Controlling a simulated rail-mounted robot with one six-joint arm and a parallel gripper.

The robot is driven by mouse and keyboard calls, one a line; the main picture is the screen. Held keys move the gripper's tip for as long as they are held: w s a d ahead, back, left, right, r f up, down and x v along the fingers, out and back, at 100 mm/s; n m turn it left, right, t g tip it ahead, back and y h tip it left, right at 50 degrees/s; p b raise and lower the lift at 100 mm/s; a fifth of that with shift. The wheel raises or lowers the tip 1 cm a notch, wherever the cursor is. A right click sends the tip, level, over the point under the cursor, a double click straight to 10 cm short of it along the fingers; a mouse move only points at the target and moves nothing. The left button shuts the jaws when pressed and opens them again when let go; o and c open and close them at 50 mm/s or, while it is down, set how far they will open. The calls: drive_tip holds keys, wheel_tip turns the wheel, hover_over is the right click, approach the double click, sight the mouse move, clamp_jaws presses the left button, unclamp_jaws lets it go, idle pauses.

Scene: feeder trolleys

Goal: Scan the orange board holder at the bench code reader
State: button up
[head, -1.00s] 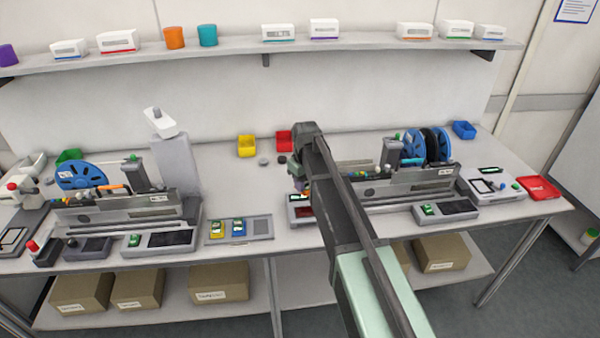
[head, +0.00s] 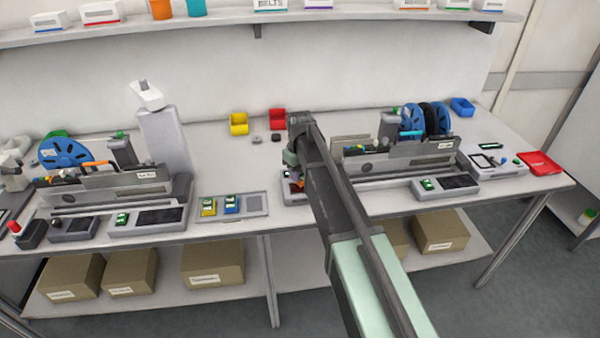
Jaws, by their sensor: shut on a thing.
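My gripper (head: 293,173) hangs over the middle of the bench, left of the right-hand machine, and is mostly hidden behind my own arm. A small orange patch shows between its fingers, which looks like the orange board holder (head: 298,184). The gripper is shut on it, over or at a low grey unit (head: 288,197) on the bench. I cannot tell whether the holder still touches that unit. A grey column with a white angled head (head: 147,95), which looks like the bench code reader, stands at the back left of the bench.
A grey tray (head: 255,204) holds a yellow holder (head: 208,207) and a blue holder (head: 231,204). Feeder machines stand on the left (head: 115,190) and right (head: 400,165). A yellow bin (head: 239,123) and red bin (head: 277,119) stand behind.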

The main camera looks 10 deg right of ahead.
drive_tip(key=shift+r+p, duration=3)
